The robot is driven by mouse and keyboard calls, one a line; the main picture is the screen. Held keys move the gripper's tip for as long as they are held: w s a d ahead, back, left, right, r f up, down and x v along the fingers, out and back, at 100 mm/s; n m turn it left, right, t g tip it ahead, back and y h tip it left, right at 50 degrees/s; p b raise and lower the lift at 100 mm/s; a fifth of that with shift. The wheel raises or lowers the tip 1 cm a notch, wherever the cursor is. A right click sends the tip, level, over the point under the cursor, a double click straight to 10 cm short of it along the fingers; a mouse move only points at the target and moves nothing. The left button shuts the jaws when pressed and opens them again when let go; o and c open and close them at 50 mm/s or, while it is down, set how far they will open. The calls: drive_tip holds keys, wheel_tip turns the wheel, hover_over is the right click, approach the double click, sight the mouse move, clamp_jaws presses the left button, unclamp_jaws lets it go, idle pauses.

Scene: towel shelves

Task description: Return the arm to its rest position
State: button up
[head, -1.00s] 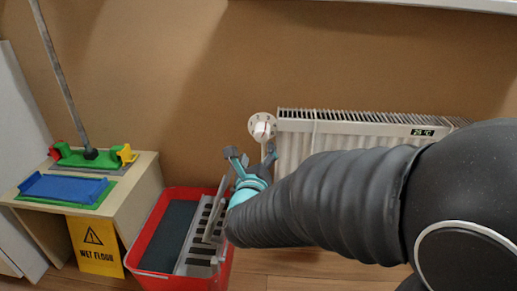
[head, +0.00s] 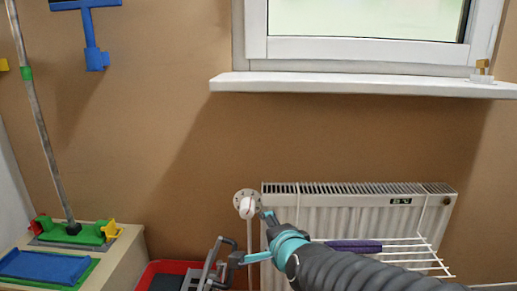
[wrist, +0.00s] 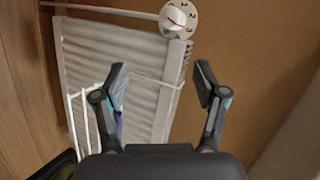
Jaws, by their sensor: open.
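My gripper (head: 254,240) is in front of the white radiator's left end, just below its round valve knob (head: 246,204). In the wrist view my gripper (wrist: 160,84) has its two fingers spread apart with nothing between them. The knob (wrist: 174,18) shows there beyond the fingers, near the top, with a red mark on its face and dark marks around it. The radiator (wrist: 140,62) also lies beyond the fingers. In the head view my dark ribbed arm reaches in from the lower right and covers the lower part of the radiator (head: 340,205).
A white wire rack (head: 430,262) with a purple towel (head: 354,246) sticks out before the radiator. A red bucket (head: 165,268) stands lower left, beside a wooden bench (head: 130,245) with a mop. A window sill (head: 360,88) juts out above. The wall between sill and radiator is clear.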

drive_tip(key=s+d+n+g+h+p, duration=0.1)
drive_tip(key=s+d+n+g+p, duration=0.1)
drive_tip(key=s+d+n, duration=0.4)
drive_tip(key=s+d+r+n+g+h+p, duration=0.1)
drive_tip(key=s+d+n+g, duration=0.3)
drive_tip(key=s, duration=0.9)
drive_tip(key=d+n+h+p, duration=0.1)
drive_tip(key=d+n, duration=0.2)
drive_tip(key=shift+s+d+r+n+g+h+p, duration=0.25)
drive_tip(key=shift+s+r+n+g+h+p, duration=0.05)
drive_tip(key=shift+s+n+g+p, duration=0.1)
